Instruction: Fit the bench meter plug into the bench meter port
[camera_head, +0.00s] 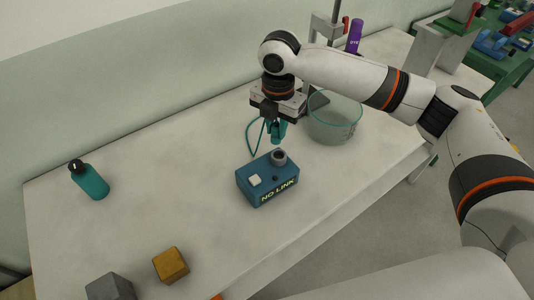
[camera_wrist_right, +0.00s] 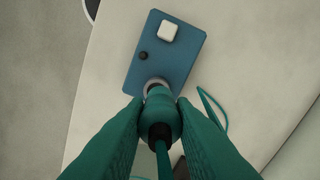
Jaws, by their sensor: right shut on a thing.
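The bench meter is a blue box (camera_head: 266,180) on the pale bench, with "NO LINK" lit on its front. Its port is a grey ring (camera_head: 278,156) on top at the back, and the ring also shows in the right wrist view (camera_wrist_right: 154,83). My right gripper (camera_head: 277,132) is just above the port, pointing down, shut on the teal plug (camera_wrist_right: 160,115). In the wrist view the plug's far end overlaps the ring; whether they touch I cannot tell. The plug's teal cable (camera_head: 249,138) loops down to the left. My left gripper is out of view.
A teal bottle (camera_head: 89,180) stands at the left, with an orange block (camera_head: 171,265) and a grey block (camera_head: 110,288) in front.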

